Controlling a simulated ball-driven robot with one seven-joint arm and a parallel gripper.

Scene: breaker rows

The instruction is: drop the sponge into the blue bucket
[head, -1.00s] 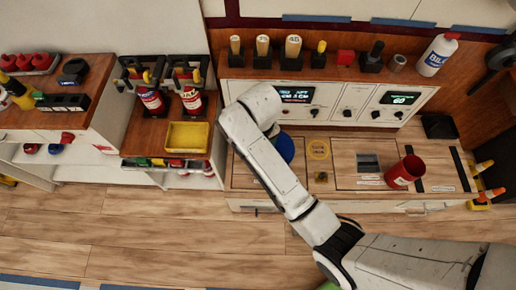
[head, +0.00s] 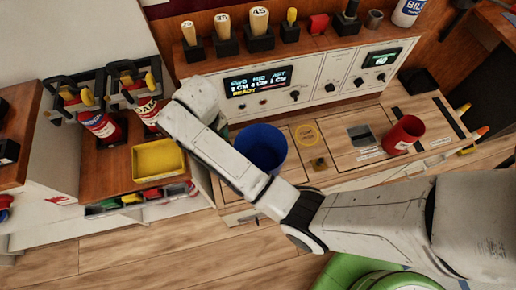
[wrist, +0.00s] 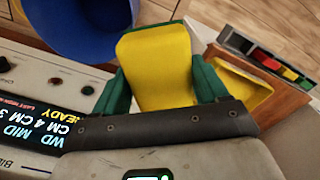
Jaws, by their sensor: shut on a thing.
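The yellow sponge (wrist: 154,48) sits between the green fingers of my gripper (wrist: 160,80) in the wrist view, and the gripper is shut on it. The blue bucket (head: 262,147) stands on the wooden counter in the head view, just right of my forearm, its open top showing. Part of the bucket (wrist: 85,25) also shows at the top left of the wrist view, beside the sponge and apart from it in the picture. In the head view my arm hides the gripper and the sponge.
A control panel (head: 300,85) with knobs and displays rises behind the bucket.

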